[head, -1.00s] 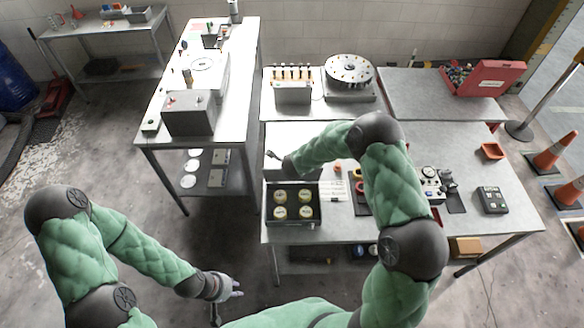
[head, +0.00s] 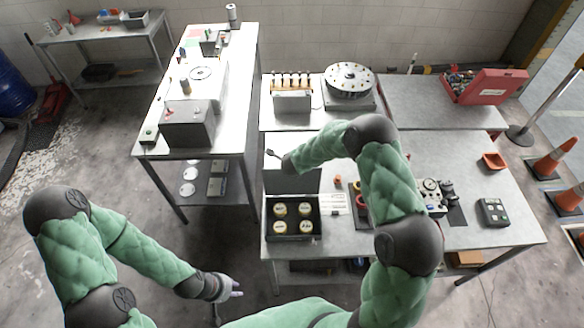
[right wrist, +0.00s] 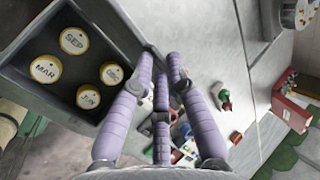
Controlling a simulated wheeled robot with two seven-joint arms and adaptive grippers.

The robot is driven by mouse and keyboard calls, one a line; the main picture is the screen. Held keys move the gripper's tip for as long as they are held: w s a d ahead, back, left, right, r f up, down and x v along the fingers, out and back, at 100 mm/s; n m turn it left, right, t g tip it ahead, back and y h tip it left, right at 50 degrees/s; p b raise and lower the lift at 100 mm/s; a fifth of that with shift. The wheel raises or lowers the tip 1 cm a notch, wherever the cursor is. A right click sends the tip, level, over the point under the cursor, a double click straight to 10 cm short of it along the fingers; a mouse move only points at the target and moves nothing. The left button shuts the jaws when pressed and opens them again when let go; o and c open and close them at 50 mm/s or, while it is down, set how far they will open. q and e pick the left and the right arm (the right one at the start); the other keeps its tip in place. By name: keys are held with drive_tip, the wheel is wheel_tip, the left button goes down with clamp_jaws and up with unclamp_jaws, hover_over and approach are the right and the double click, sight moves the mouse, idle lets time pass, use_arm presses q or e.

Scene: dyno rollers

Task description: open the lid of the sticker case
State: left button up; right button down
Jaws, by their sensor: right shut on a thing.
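The sticker case (head: 294,238) is a dark, shallow box near the left front of the right-hand table. Several round, pale-topped yellow pieces lie in it, some marked with months in the right wrist view, where the case (right wrist: 42,110) is at upper left. Its grey lid (head: 291,182) is raised at the back edge, so the inside shows. My right gripper (head: 272,155) is at the lid's far side, partly hidden by its arm; its lavender fingers (right wrist: 163,66) are closed at the lid's edge. My left gripper (head: 234,289) hangs in front of the tables, away from the case; its jaw gap is unclear.
A white card (head: 334,204) and small orange parts lie right of the case. A black keypad box (head: 493,212) and an orange tray (head: 494,162) are farther right. A round turntable (head: 349,78) stands behind. My right arm spans the table's middle.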

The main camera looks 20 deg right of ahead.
drive_tip(key=shift+w+r, duration=0.15)
drive_tip(key=shift+r, duration=0.1)
drive_tip(key=c, duration=1.5)
unclamp_jaws()
drive_tip(key=shift+o, duration=1)
drive_tip(key=shift+f, duration=0.15)
drive_tip(key=shift+s, duration=0.2)
drive_tip(key=v, duration=1.2)
